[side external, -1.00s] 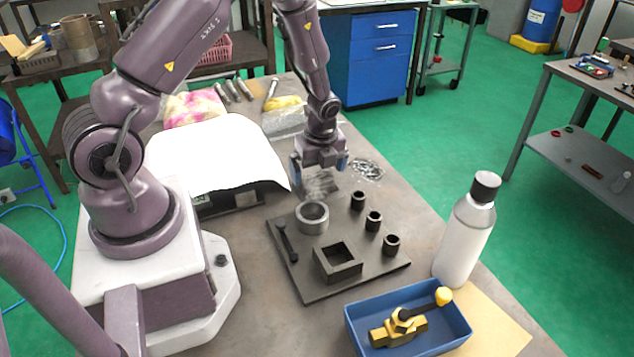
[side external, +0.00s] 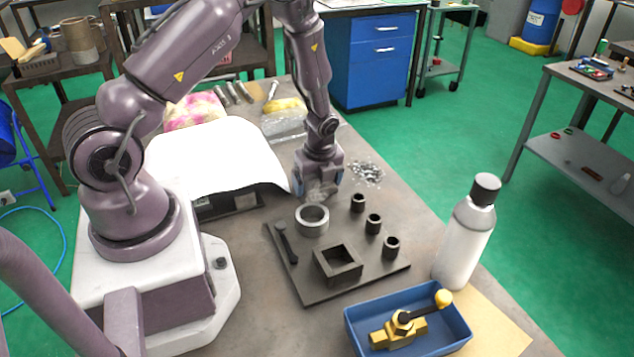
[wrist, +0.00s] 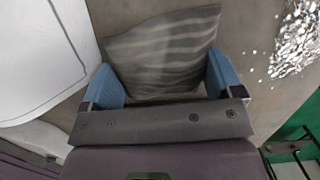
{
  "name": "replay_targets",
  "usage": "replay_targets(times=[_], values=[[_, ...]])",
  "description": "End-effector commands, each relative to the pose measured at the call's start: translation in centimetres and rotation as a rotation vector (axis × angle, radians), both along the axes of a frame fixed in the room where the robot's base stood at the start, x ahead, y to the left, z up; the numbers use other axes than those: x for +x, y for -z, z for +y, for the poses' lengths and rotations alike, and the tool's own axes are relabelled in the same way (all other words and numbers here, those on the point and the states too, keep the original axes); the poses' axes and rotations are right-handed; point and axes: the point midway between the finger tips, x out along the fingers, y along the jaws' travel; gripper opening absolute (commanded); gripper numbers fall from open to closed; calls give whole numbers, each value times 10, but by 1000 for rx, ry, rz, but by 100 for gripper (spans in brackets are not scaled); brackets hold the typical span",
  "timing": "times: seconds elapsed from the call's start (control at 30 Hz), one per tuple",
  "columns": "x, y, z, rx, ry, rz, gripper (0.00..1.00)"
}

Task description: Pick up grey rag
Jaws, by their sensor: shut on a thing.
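The grey rag (wrist: 165,45) is a flat, streaked grey cloth. In the wrist view it spans the space between the two blue fingers of my gripper (wrist: 165,82). Its edges meet the inner faces of both fingers, and the gripper is shut on it. In the side external view, my gripper (side external: 319,186) is low over the bench, behind the grey ring, and part of the rag (side external: 320,193) shows under it. I cannot tell whether the rag touches the bench.
A dark plate (side external: 318,288) with a ring (side external: 312,219), a square block and small bushings lies just in front. Metal shavings (side external: 367,173) lie to the right. A white sheet (side external: 215,155) is at left. A bottle (side external: 465,235) and blue tray (side external: 458,336) stand front right.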

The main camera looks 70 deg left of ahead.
Motion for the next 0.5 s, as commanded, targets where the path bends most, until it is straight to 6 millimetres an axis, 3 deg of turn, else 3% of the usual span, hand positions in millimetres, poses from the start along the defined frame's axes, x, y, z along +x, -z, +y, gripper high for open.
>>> replay_targets(times=[0.27,0.5], values=[[1,-29,1,1,0,-5,63],[-37,-80,-17,1,1,-6,63]])
